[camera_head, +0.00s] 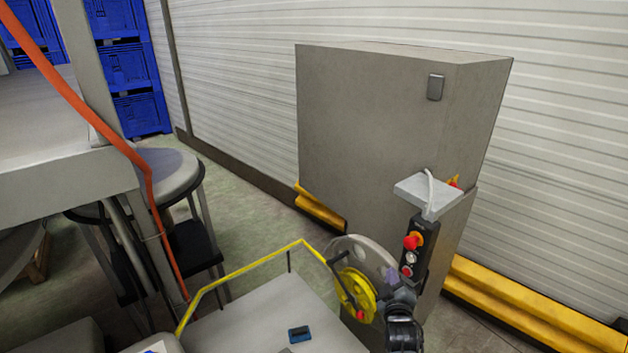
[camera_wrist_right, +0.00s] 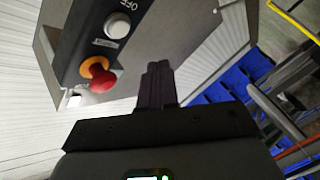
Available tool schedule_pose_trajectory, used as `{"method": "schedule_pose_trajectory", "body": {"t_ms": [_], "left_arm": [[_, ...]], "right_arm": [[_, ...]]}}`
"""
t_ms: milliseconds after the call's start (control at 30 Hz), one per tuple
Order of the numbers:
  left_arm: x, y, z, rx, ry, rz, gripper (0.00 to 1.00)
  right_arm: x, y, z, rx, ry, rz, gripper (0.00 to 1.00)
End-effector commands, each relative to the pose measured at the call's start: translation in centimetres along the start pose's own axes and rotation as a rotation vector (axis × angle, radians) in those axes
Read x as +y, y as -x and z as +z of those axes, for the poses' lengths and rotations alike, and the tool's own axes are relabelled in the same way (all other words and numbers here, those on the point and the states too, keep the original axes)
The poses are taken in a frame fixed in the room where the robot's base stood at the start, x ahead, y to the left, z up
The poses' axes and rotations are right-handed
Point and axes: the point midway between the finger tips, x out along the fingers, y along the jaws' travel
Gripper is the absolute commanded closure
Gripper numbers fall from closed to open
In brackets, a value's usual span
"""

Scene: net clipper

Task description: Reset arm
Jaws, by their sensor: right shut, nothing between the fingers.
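My right gripper (camera_wrist_right: 157,84) is shut, its two black fingers together and empty in the right wrist view. In the head view, part of my black right arm (camera_head: 403,325) shows at the bottom, below the control box. The black control box (camera_head: 413,258) has a red knob (camera_head: 411,242) on a yellow-orange collar and smaller buttons. In the wrist view the red knob (camera_wrist_right: 103,79) and a white button (camera_wrist_right: 117,25) are left of the fingers, apart from them in the picture. My left gripper is not in view.
A machine with a yellow wheel (camera_head: 356,294) and yellow rail (camera_head: 250,268) stands left of my arm. A grey cabinet (camera_head: 365,125) is behind. Yellow floor barriers (camera_head: 530,310) run along the wall at right. Blue crates (camera_head: 135,85) are stacked back left.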

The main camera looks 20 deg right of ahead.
Motion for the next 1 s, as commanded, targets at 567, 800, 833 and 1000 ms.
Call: {"method": "schedule_pose_trajectory", "body": {"t_ms": [567,800,833,1000], "left_arm": [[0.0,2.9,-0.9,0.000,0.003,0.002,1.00],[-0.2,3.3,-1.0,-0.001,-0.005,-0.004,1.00],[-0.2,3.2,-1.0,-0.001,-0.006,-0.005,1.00],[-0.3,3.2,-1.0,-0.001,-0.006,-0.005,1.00]], "right_arm": [[-11.4,24.5,9.4,-0.261,-0.096,-0.563,1.00],[-8.9,36.5,5.5,-0.520,-0.247,-0.863,1.00],[-8.4,37.1,5.0,-0.544,-0.257,-0.876,1.00],[-6.6,40.0,4.3,-0.687,-0.281,-0.917,1.00]]}}
